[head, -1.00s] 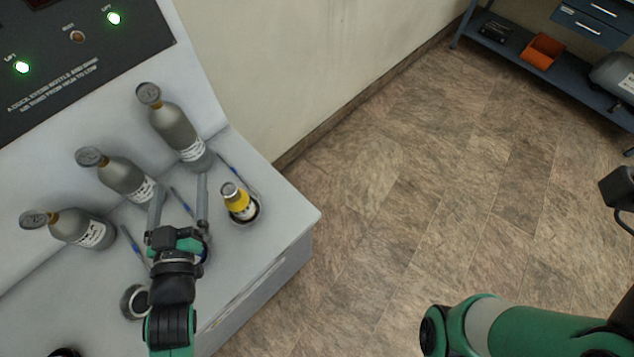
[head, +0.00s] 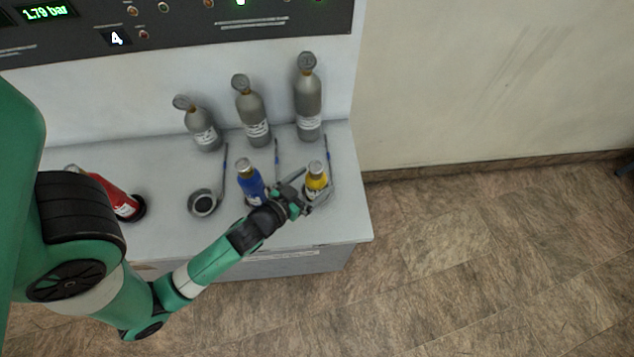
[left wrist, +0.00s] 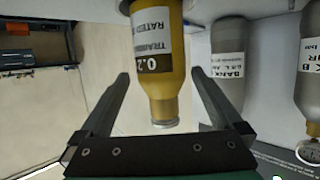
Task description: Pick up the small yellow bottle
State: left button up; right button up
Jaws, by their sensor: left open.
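The small yellow bottle (head: 316,179) stands at the right end of the grey bench in the head view, in a round holder. In the left wrist view the yellow bottle (left wrist: 160,70) fills the upper middle, its neck and cap pointing down between the two fingers. My left gripper (head: 308,190) is open, with one finger on each side of the bottle; in the left wrist view (left wrist: 160,95) gaps show between the fingers and the bottle. The right gripper is not in view.
A blue bottle (head: 250,182) stands just left of the yellow one, close to my left arm. A red bottle (head: 118,197) and an empty round holder (head: 203,203) are further left. Three grey bottles (head: 308,100) stand behind. The bench's right edge is near.

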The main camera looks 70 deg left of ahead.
pick_arm(q)
jog(key=x, duration=0.5)
jog(key=shift+a+f, duration=0.1)
jog(key=shift+a, duration=0.05)
grip_shut()
dwell(0.4)
